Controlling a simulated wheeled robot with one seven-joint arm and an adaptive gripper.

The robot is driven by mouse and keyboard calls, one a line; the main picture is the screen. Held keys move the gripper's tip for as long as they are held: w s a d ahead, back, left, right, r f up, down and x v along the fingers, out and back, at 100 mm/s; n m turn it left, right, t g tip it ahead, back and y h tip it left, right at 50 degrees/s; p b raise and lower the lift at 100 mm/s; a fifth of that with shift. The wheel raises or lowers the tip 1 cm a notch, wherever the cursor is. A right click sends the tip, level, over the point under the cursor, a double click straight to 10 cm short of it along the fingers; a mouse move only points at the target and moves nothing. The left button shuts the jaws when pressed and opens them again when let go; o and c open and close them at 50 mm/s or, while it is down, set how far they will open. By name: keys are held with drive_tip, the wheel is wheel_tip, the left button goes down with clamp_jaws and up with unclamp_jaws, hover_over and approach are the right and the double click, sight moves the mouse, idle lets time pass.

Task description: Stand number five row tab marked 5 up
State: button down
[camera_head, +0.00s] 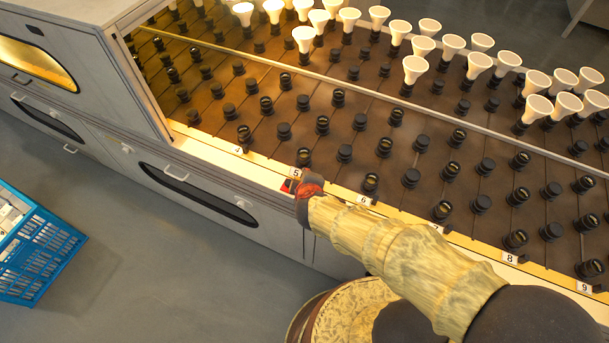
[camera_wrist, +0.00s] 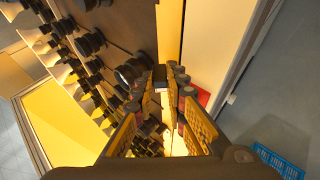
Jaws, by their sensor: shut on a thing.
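The row tab marked 5 (camera_head: 296,172) is a small white plate on the pale front ledge of the rack, its number facing the head camera. My gripper (camera_head: 307,186) is right at it from the front. A red patch (camera_head: 289,186) shows just below the tab, and also beside the right-hand finger in the wrist view (camera_wrist: 203,97). In the wrist view my gripper (camera_wrist: 167,80) has its fingertips close together on a small pale piece (camera_wrist: 160,86), which appears to be this tab. The fingers hide most of it, so its exact tilt cannot be told.
Tabs 4 (camera_head: 237,149), 6 (camera_head: 364,199), 8 (camera_head: 510,258) and 9 (camera_head: 584,287) line the same ledge. Dark sockets (camera_head: 304,157) stand close behind it. White bulbs (camera_head: 414,69) fill the far rows. A blue crate (camera_head: 40,255) sits on the floor at left.

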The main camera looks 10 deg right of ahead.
drive_tip(key=shift+s+a+f+t, duration=0.1)
drive_tip(key=shift+s+t, duration=0.05)
drive_tip(key=shift+t, duration=0.25)
idle(0.3)
drive_tip(key=c, duration=2.1)
unclamp_jaws()
drive_tip(key=shift+v, duration=6)
drive_tip(key=shift+a+n, duration=0.1)
drive_tip(key=shift+n, duration=0.2)
